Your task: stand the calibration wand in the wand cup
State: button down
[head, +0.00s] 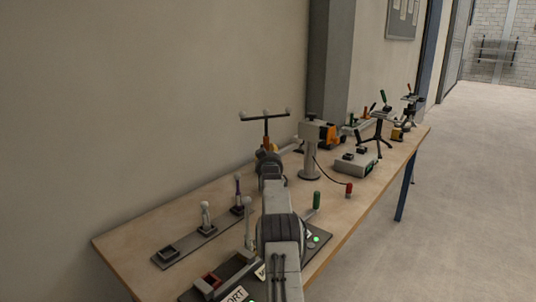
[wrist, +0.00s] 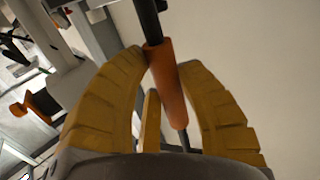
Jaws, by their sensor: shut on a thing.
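The calibration wand (head: 266,130) has a dark shaft, a T-shaped crossbar with pale balls, and an orange grip. My gripper (head: 267,157) is shut on it, holding it roughly upright above the far part of the bench. In the wrist view the orange grip (wrist: 172,88) lies between the yellow fingers of my gripper (wrist: 165,65), with the dark shaft running past them. I cannot tell for sure which holder is the wand cup. An empty-looking grey square holder (head: 168,254) sits at the near end of a dark strip. My arm hides part of the bench.
Two upright handles (head: 206,214) (head: 238,193) stand on the strip. A panel with a brown-rimmed square (head: 212,280) and a green-topped lever (head: 316,201) lies nearer. A grey post (head: 312,152), a grey box (head: 356,163) and a tripod (head: 380,130) stand farther right. The wall runs behind the bench.

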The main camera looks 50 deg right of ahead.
jog(key=shift+f+b, duration=0.8)
jog(key=shift+f, duration=0.15)
jog(key=c, duration=0.8)
grip_release()
jog(key=shift+s+a, duration=0.15)
jog(key=shift+v, duration=5.85)
